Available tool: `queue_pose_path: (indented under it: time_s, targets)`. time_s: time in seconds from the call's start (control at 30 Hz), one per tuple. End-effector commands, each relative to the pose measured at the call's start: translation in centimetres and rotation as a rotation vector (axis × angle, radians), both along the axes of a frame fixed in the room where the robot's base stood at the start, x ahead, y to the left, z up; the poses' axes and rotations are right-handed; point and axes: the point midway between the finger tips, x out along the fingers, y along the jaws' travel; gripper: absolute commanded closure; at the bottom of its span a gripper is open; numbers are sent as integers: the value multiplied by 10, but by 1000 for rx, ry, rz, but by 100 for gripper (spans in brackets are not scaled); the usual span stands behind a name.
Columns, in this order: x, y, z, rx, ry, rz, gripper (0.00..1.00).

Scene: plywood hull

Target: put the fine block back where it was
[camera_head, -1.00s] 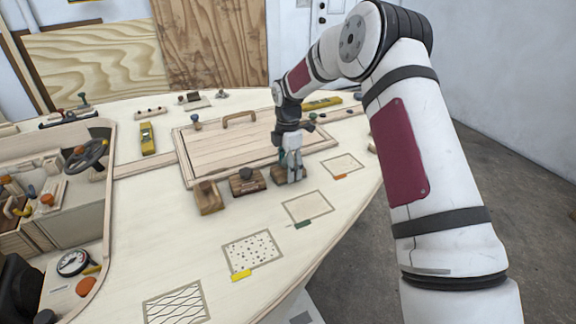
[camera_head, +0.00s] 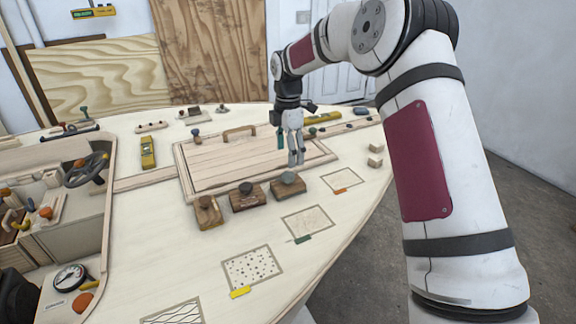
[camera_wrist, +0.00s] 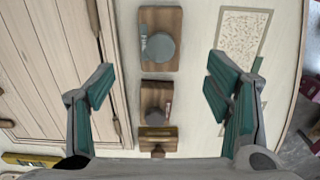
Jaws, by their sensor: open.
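Three wooden blocks with round knobs stand in a row along the hatch's front edge: a left block (camera_head: 208,216), a middle block (camera_head: 248,202) and a right block (camera_head: 288,193) with a grey knob. I cannot tell which is the fine one. My gripper (camera_head: 296,164) is open and empty, above and behind the right block, pointing down. In the wrist view its spread fingers (camera_wrist: 160,90) frame the blocks from above; the grey-knobbed block (camera_wrist: 170,25), a middle block (camera_wrist: 150,90) and a yellow-edged block (camera_wrist: 172,131) show there.
Outlined patches lie in front of the blocks: one with an orange tab (camera_head: 341,179), one with a green tab (camera_head: 308,219), a dotted one with a yellow tab (camera_head: 252,267) and a wavy-lined one (camera_head: 172,313). The hatch panel (camera_head: 225,165) has a raised handle (camera_head: 240,130).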

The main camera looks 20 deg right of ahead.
Motion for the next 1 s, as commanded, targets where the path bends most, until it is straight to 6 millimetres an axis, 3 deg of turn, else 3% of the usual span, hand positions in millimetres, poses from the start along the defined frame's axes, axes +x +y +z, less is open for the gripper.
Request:
queue_pose_path:
  time_s: [0.13,0.33,0.47,0.67,0.8,1.0]
  targets:
    - [0,0,13,0,0,0,28]
    - [-1,0,18,0,1,-2,28]
    - [-11,2,33,-12,-8,-41,28]
    - [-59,5,87,-49,-44,-235,28]
    - [-106,5,122,-67,-75,-412,28]
    - [-178,2,159,-68,-123,-677,28]
